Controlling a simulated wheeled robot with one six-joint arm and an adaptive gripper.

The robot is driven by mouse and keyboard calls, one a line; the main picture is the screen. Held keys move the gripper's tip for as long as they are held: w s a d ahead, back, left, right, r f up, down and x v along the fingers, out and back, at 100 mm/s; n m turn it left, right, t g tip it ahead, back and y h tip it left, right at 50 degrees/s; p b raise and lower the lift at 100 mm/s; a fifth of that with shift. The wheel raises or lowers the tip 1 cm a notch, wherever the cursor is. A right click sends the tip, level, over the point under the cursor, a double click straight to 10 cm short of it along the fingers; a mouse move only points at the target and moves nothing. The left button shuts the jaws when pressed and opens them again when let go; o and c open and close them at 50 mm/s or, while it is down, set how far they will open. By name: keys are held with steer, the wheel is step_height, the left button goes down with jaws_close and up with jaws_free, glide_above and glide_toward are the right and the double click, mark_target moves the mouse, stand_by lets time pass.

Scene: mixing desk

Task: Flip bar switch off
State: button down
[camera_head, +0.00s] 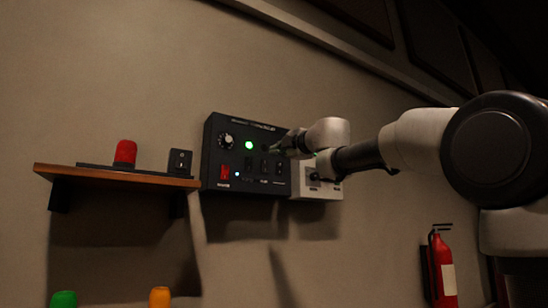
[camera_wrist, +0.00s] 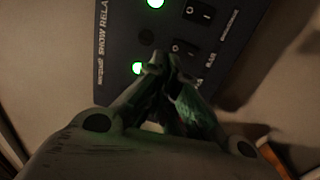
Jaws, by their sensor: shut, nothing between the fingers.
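A dark control panel (camera_head: 214,150) is mounted on the wall, and it fills the upper middle of the wrist view (camera_wrist: 118,38). It carries a row of black rocker switches, among them one at the top (camera_wrist: 198,13) and one just beside my fingertips (camera_wrist: 185,47) in the wrist view. Contact cannot be told. My gripper hides the panel's lower part there.
The panel has a lit green lamp (camera_head: 249,145), a pale knob (camera_head: 227,140) and a red switch (camera_head: 225,172). A white box (camera_head: 325,190) adjoins it at right. A wooden shelf (camera_head: 110,175) holds a red beacon (camera_head: 125,152) and black switch box (camera_head: 180,162). A fire extinguisher (camera_head: 443,268) hangs lower right.

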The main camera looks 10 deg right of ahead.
steer(key=s, duration=0.1)
steer(key=s+d, duration=0.1)
steer(key=s, duration=0.2)
steer(key=shift+s+d+r, duration=0.15)
steer(key=shift+r, duration=0.15)
steer(key=w+d+f+m+g+h, duration=0.1)
steer(key=d+f+m+g+h, duration=0.1)
steer(key=d+f+m+h, duration=0.9)
steer(key=s+d+f+m+g, duration=0.45)
steer(key=d+f, duration=0.45)
steer(key=f, duration=0.4)
steer(key=s+f+m+g+y, duration=0.2)
steer(key=s+f+m+g, duration=0.25)
steer(key=s+f, duration=1.05)
steer(key=s+a+f+g+y, duration=0.1)
steer(key=s+a+f, duration=0.1)
steer(key=s+f, duration=0.5)
steer(key=s+a+f+m+g+y, duration=0.1)
steer(key=s+a+f+g+y, duration=0.1)
steer(key=s+f, duration=0.5)
steer(key=shift+s+a+f+m, duration=0.3)
steer(key=shift+s+a+f, duration=0.1)
steer(key=shift+a+f, duration=0.2)
